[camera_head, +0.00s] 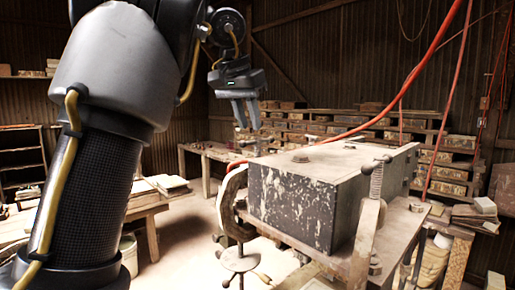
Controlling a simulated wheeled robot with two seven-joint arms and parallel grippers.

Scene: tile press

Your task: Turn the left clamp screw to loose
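The tile press is a dark, paint-worn box (290,208) on a worn bench in the middle right. A clamp screw (376,182) with a threaded shaft and a cross handle stands upright at its front right corner. A smaller screw-like piece with a cross handle (257,142) shows past the box's far left edge; I cannot tell for sure that it is the left clamp screw. My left gripper (247,127) points down above and behind the box's left end. Its two grey fingers are slightly apart, with nothing seen between them. My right gripper is not in view.
A red hose (400,92) arcs over the box from the upper right. Shelves of bricks (450,156) line the back wall. A wooden table with boards (160,185) stands at the left. A round stool-like stand (238,260) is below the bench's left end.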

